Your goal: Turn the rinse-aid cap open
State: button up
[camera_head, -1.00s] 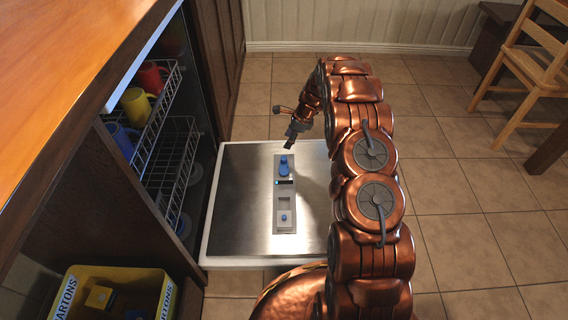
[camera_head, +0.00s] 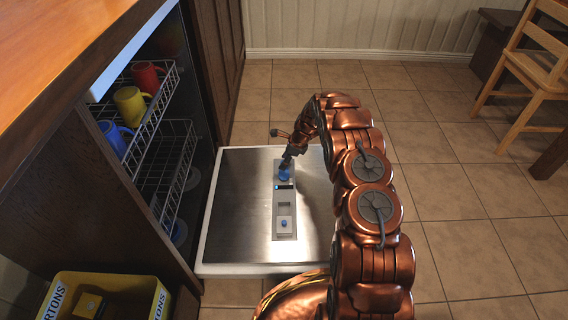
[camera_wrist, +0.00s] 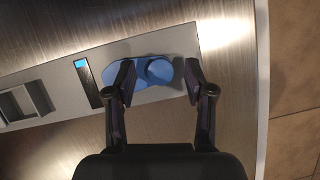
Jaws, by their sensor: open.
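The blue rinse-aid cap (camera_wrist: 158,71) sits on the grey dispenser panel of the opened dishwasher door, with a raised knob on a flat blue base. In the head view the cap (camera_head: 285,175) is at the far end of the panel, partly covered by my gripper (camera_head: 287,163). In the wrist view my gripper (camera_wrist: 156,88) is open, one finger to each side of the cap's raised part. The left finger overlaps the blue base. Whether the fingers touch the cap cannot be told.
The steel door (camera_head: 235,215) lies flat, with a detergent compartment (camera_head: 284,224) nearer me. Racks with mugs (camera_head: 131,104) stand at the left. A yellow carton box (camera_head: 120,287) is at lower left. A wooden chair (camera_head: 530,75) stands at right on open tiled floor.

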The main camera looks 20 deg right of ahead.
jog(key=shift+w+a+f, duration=0.15)
jog(key=shift+f, duration=0.15)
grip_shut()
dwell(0.3)
